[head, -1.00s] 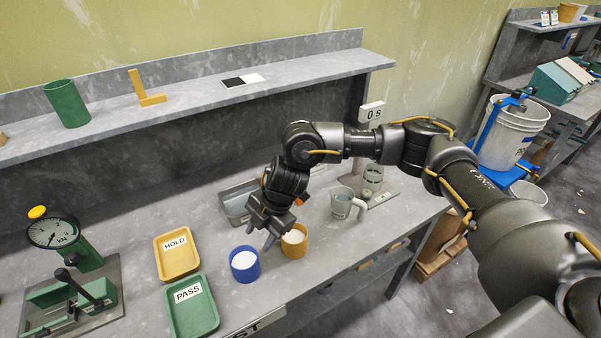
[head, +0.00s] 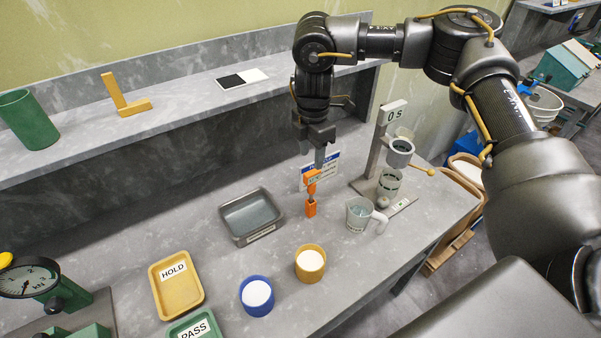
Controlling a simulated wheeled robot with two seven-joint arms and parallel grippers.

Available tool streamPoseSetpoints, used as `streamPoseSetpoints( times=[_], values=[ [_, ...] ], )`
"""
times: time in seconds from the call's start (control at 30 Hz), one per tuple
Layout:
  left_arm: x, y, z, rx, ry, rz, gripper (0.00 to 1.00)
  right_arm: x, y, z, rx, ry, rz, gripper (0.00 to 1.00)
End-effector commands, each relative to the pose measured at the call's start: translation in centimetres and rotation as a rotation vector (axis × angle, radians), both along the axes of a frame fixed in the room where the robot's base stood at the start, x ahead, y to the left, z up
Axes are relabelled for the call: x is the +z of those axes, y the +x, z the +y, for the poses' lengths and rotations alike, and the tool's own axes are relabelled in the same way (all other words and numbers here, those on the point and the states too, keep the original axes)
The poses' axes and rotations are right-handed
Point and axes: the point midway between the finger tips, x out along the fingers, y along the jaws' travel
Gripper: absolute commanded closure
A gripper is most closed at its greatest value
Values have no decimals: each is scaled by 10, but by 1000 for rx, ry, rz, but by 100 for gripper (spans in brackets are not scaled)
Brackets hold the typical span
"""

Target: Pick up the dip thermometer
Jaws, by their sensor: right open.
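The dip thermometer (head: 312,178) appears to be the upright orange item near the back of the bench, with a wider head on top and a narrower part below. An orange block (head: 311,209) is at its foot; I cannot tell whether that is a separate holder. My right gripper (head: 319,157) points down just above the orange head. It is open and empty, with its fingers close to the top of the head. Whether they touch it is not clear. My left gripper is out of view.
A white sign (head: 320,170) stands just behind. A grey tray (head: 251,216) is to the left, a clear jug (head: 359,214) and a stand marked 0 S (head: 379,140) to the right. Blue (head: 257,296) and yellow (head: 310,263) cups are in front. The shelf (head: 180,110) runs behind.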

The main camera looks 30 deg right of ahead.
Motion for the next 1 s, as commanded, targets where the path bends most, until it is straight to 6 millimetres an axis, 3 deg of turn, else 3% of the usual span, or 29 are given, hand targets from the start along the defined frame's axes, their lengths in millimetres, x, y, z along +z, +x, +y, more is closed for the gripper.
streamPoseSetpoints(
  times=[0.17,0.4,0.57,0.73,0.87,1.0],
  values=[
    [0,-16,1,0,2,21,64,-3,3,6,11,0,2,54],
    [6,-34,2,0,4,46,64,-39,5,12,22,1,4,54],
    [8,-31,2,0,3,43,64,-54,5,11,20,1,2,54],
    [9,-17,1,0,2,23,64,-57,4,10,18,-1,0,54],
    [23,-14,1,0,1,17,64,-66,2,7,17,-3,5,54],
    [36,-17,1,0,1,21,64,-89,1,5,17,-1,4,54]
  ],
)
